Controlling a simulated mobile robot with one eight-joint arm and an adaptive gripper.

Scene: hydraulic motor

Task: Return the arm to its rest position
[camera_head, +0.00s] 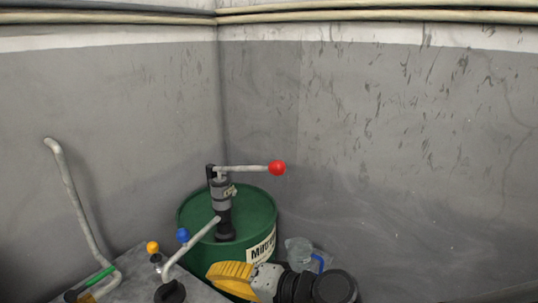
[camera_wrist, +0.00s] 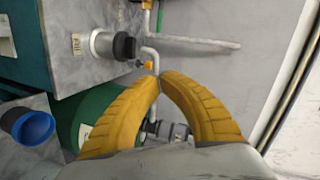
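My gripper (camera_head: 230,277) shows at the bottom of the head view, in front of the green barrel, with part of my arm to its right. In the wrist view, the two yellow fingers of my gripper (camera_wrist: 160,76) curve together and their tips meet. I see nothing held between them. In the head view, a grey pump (camera_head: 221,195) stands upright on the green barrel (camera_head: 256,212). Its lever (camera_head: 242,169) points right and ends in a red ball (camera_head: 277,168). My gripper is below the lever and apart from it.
A grey unit (camera_head: 128,264) at lower left carries bent pipes, a blue knob (camera_head: 182,235) and an orange knob (camera_head: 152,247). A clear container (camera_head: 299,250) is behind my arm. Grey walls meet behind the barrel. A blue-rimmed cup shape (camera_wrist: 32,127) shows in the wrist view.

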